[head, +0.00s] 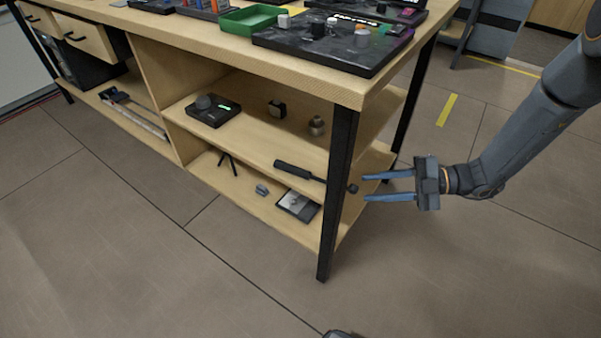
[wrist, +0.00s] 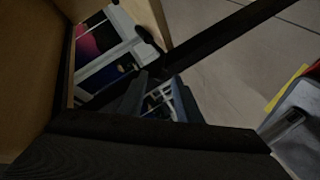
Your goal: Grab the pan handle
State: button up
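The pan handle (head: 295,171) has a thick black grip and a thin rod. It lies at the front of the wooden shelving under the bench. The rod passes behind the black table leg, and a dark knob, seemingly its end, shows just right of the leg. My gripper (head: 364,188) is open, with its two blue fingers pointing left. The knob is just beyond the fingertips; I cannot tell the depth gap or any contact. In the dark wrist view the blue fingers (wrist: 160,95) show apart, and a dark rounded thing, unclear which, lies above them.
The black table leg (head: 338,190) stands close left of my fingertips. The shelves hold a black box (head: 213,110), a small tripod (head: 229,162) and a flat square plate (head: 298,205). The bench top overhangs above. The floor to the right is mostly free.

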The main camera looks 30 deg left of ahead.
jog(key=x, duration=0.3)
jog(key=shift+a+f, duration=0.1)
jog(key=shift+a, duration=0.05)
grip_shut()
